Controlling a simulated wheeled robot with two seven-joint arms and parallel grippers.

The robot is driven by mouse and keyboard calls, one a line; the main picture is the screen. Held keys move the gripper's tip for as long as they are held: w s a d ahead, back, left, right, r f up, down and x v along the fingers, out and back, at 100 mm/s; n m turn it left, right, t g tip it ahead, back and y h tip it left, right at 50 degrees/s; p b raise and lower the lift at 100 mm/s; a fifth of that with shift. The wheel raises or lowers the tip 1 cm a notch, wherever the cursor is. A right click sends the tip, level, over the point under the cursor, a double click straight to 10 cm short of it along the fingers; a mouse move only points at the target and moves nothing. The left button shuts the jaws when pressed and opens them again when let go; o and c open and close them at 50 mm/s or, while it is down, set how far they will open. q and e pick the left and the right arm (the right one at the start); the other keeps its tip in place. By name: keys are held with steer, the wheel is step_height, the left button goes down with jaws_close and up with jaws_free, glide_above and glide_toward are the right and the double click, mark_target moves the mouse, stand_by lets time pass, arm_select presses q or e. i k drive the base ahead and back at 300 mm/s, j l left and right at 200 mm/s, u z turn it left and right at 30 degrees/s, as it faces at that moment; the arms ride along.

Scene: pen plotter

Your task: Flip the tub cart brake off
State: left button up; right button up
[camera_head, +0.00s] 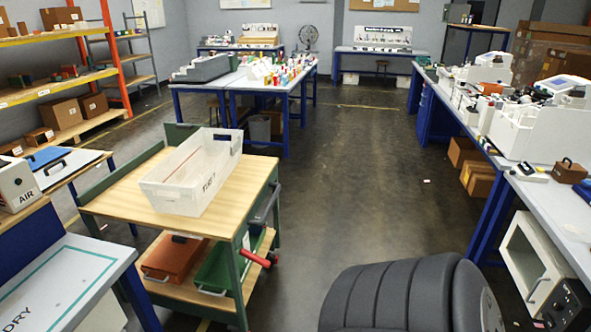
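The tub cart (130,197) stands left of centre, with a green frame, a wooden top and a lower shelf. A translucent white tub (180,190) with lettering on its side sits on the top. A lever with a red grip (254,259) sticks out low at the cart's right end and appears to be the brake. It looks roughly level, but I cannot tell its brake setting. A dark grey push handle (266,206) is above it.
An orange-red bin (172,258) and a green bin (222,268) are on the lower shelf. A bench (75,275) stands close at the lower left.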

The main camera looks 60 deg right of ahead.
mark_target(246, 254)
steer(key=z, duration=1.65)
